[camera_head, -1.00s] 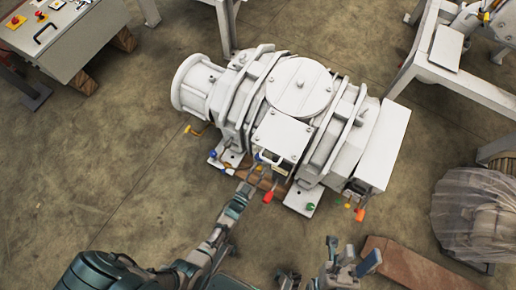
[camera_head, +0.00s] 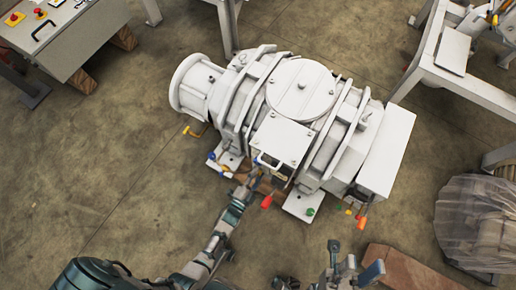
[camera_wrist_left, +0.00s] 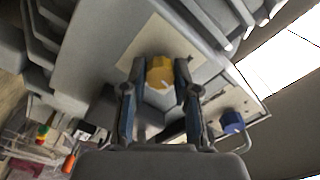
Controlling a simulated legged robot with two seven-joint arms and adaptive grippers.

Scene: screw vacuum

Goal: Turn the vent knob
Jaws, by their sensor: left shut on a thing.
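The grey vacuum pump (camera_head: 290,110) stands on the floor in the middle of the head view. My left gripper (camera_head: 254,180) reaches its near side, below the square top plate. In the left wrist view a yellow knob (camera_wrist_left: 160,72) sits in front of a pale plate on the pump. The left gripper's fingers (camera_wrist_left: 160,84) are shut on this knob, one on each side. In the head view the fingers largely hide the knob. My right gripper (camera_head: 352,262) is open and empty, near the bottom edge, away from the pump.
A blue knob (camera_wrist_left: 232,121) is beside the left gripper. A control desk (camera_head: 65,40) stands at upper left, a wrapped object (camera_head: 475,220) at right. The floor at left is clear.

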